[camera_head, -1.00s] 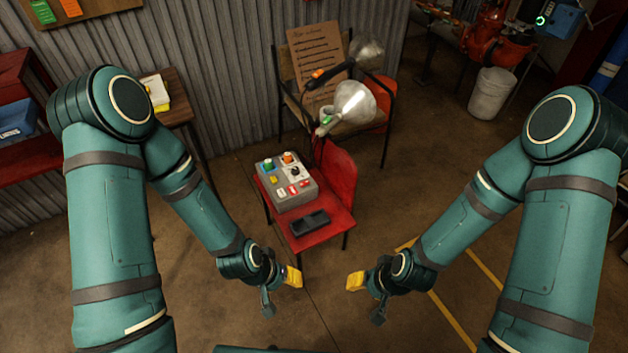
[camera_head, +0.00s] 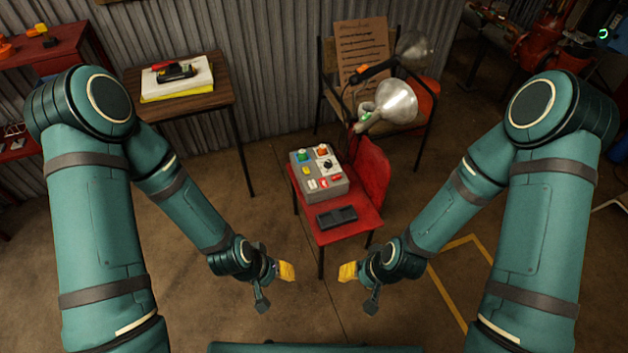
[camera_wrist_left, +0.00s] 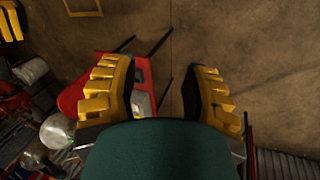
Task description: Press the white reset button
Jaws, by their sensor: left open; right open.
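A grey control box (camera_head: 335,190) with several coloured buttons and a black knob sits on the seat of a red chair (camera_head: 345,232) in the head view. A small white button (camera_head: 312,184) shows near the box's front left edge, beside red ones; its label is too small to read. My left gripper (camera_head: 286,271) is in front of the chair, lower left of the box, apart from it. My right gripper (camera_head: 348,272) is in front of the chair too, below the box in the picture. Both are open and empty. The left wrist view shows the open left fingers (camera_wrist_left: 160,85).
A black tray-like item (camera_head: 337,217) lies on the seat in front of the box. A lamp (camera_head: 392,102) stands behind it. A wooden table (camera_head: 215,99) with a book is at the left. A second chair with a written board (camera_head: 361,50) is behind. Floor around is clear.

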